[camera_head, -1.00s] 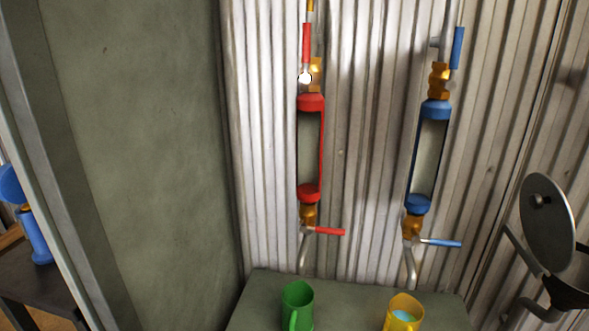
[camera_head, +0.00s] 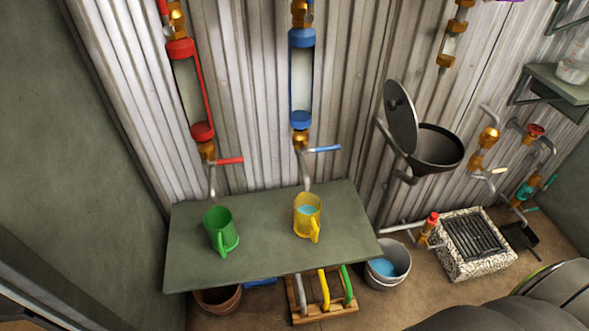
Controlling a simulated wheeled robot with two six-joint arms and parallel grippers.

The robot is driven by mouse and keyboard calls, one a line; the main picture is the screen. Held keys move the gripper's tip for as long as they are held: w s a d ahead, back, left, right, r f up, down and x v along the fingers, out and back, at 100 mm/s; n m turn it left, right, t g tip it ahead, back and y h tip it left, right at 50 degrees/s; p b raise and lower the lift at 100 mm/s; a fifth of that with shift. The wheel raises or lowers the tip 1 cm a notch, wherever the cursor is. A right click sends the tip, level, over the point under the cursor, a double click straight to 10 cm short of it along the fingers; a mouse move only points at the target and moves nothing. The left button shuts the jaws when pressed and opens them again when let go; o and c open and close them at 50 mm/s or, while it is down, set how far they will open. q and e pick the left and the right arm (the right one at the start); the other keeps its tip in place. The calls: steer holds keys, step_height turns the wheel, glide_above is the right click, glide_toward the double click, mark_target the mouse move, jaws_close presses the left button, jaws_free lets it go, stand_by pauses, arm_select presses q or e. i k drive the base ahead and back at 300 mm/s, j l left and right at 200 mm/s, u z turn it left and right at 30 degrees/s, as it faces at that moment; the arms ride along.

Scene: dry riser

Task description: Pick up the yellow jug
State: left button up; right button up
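The yellow jug (camera_head: 301,221) stands upright on the green-grey shelf (camera_head: 190,265), right of its middle. It holds some light blue liquid, and its handle faces toward me. It stands below the outlet spout of the blue-capped tube (camera_head: 301,80). A green jug (camera_head: 216,226) stands to its left on the same shelf, below the red-capped tube (camera_head: 190,88), with its handle also toward me. Neither of my grippers is in view.
Pipes with blue (camera_head: 323,149) and red (camera_head: 229,161) lever handles hang above the jugs. A metal bucket (camera_head: 398,258) and a wooden rack (camera_head: 323,309) stand below. A dark funnel (camera_head: 437,149) with an open lid is at right. The shelf's front is clear.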

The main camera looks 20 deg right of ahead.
mark_target(307, 206)
steer(key=z, duration=0.8)
